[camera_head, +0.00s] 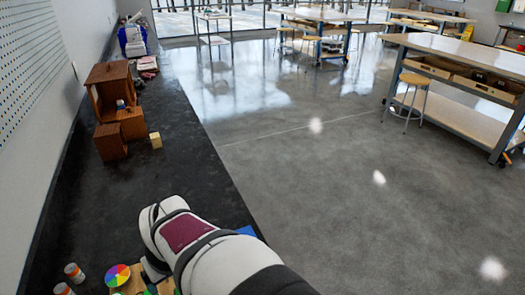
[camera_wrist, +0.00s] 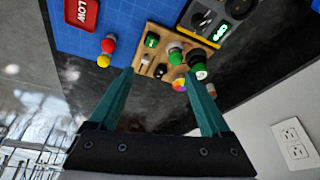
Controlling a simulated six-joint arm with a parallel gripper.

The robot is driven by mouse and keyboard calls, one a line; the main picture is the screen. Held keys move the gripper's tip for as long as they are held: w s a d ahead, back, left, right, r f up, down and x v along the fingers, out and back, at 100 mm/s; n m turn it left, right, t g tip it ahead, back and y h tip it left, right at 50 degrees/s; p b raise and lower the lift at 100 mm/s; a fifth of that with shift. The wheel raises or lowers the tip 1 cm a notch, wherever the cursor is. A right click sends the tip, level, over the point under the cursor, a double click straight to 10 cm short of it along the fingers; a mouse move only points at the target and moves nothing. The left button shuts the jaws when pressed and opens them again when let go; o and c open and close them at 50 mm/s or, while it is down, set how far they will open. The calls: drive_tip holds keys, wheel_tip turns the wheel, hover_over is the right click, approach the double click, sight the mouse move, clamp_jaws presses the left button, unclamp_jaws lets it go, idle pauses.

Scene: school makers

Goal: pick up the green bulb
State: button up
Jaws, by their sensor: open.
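In the wrist view a wooden board (camera_wrist: 142,63) carries several small parts. A round green part that looks like the green bulb (camera_wrist: 176,57) is near its middle, beyond my fingertips. In the head view my arm hides most of the board (camera_head: 133,284) and the fingers; only bits of green show at the bottom edge.
A blue mat (camera_wrist: 140,14) with a red "LOW" tray (camera_wrist: 82,13) lies beyond the board. Red (camera_wrist: 108,45) and yellow (camera_wrist: 103,61) round parts are left of it. A colour wheel (camera_head: 117,275) is nearby. Brown wooden boxes (camera_head: 110,142) stand farther along the dark counter.

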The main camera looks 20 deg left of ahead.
drive_tip(key=shift+n+y, duration=0.3)
drive_tip(key=shift+n, duration=0.6)
drive_tip(key=a+f, duration=0.3)
drive_tip(key=f, duration=0.2)
drive_tip(key=a+f, duration=0.4)
drive_tip(key=f, duration=0.1)
drive_tip(key=a+f, duration=0.3)
drive_tip(key=f, duration=0.2)
drive_tip(key=shift+s+a+f, duration=0.1)
drive_tip(key=shift+a+f, duration=0.1)
drive_tip(key=shift+a, duration=0.05)
clamp_jaws()
